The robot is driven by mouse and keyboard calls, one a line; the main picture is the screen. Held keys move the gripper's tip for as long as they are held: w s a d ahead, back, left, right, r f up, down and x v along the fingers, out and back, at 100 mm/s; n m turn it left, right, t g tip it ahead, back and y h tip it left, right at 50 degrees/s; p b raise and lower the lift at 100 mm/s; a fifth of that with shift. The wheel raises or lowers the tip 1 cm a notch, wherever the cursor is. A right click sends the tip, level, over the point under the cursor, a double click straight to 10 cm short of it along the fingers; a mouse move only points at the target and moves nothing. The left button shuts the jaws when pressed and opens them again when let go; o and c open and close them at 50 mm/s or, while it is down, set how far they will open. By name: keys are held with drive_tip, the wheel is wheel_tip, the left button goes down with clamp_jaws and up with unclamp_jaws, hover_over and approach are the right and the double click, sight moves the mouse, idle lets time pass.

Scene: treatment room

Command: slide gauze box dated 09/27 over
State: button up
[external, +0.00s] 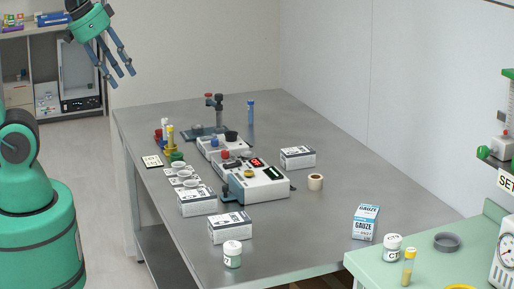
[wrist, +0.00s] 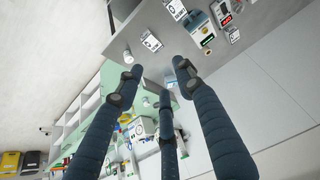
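Several gauze boxes stand on the steel table. An upright blue and white box (external: 365,222) stands near the front right. White boxes lie flat at the back (external: 298,157), the left edge (external: 197,201) and the front left (external: 230,228). Their dates are too small to read, so I cannot tell which is 09/27. In the wrist view, two white boxes (wrist: 176,10) (wrist: 151,43) show at the top. My gripper (external: 120,80) is high at the upper left, away from the table, its fingers spread and empty; they also show in the wrist view (wrist: 160,88).
A device with a red display (external: 258,180) stands mid-table beside the boxes. A tape roll (external: 315,182), a white jar (external: 232,254) and a blue tube (external: 250,112) stand around it. A green bench (external: 400,275) adjoins at the front right. The table's right back is clear.

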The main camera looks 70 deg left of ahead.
idle(0.3)
